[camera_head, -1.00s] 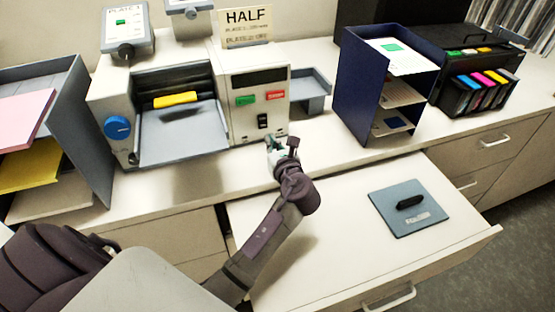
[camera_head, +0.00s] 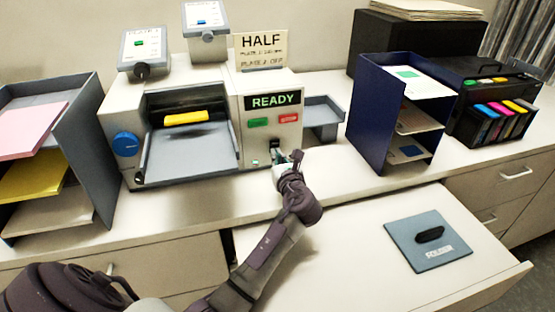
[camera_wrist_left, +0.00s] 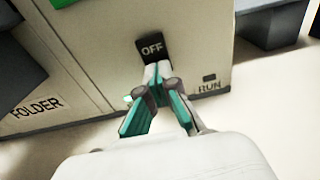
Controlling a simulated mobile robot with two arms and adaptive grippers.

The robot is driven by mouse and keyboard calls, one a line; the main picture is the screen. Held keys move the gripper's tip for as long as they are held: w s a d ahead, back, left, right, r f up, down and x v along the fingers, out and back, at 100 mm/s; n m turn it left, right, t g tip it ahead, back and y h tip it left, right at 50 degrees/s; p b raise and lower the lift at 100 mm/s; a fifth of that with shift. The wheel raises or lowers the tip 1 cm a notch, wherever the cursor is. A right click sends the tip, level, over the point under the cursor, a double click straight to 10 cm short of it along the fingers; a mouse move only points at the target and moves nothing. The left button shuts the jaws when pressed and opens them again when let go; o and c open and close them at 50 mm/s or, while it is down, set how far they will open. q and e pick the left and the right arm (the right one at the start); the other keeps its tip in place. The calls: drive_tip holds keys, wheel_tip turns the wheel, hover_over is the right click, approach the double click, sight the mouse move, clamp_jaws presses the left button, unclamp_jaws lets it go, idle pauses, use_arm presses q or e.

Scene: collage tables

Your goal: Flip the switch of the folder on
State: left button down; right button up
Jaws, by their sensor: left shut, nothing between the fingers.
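The folder (camera_head: 218,108) is a beige machine with a yellow roller, a grey tray and a blue knob. Its display (camera_head: 274,100) reads READY. The black switch (camera_wrist_left: 152,49) is low on its front panel; the wrist view shows the word OFF on its upper part, with the lower part hidden by my fingers. My left gripper (camera_head: 293,156) is shut with nothing in it, its tips (camera_wrist_left: 156,70) at the lower part of the switch. It seems to touch it. My right gripper is not in view.
A green button (camera_head: 258,122) and a red button (camera_head: 289,118) sit above the switch. A HALF sign (camera_head: 261,50) stands on top. A blue paper rack (camera_head: 372,115) is to the right. An open drawer (camera_head: 350,240) holds a blue-grey plate (camera_head: 415,232).

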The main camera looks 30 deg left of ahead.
use_arm(q)
drive_tip(key=v, duration=1.2)
idle(0.4)
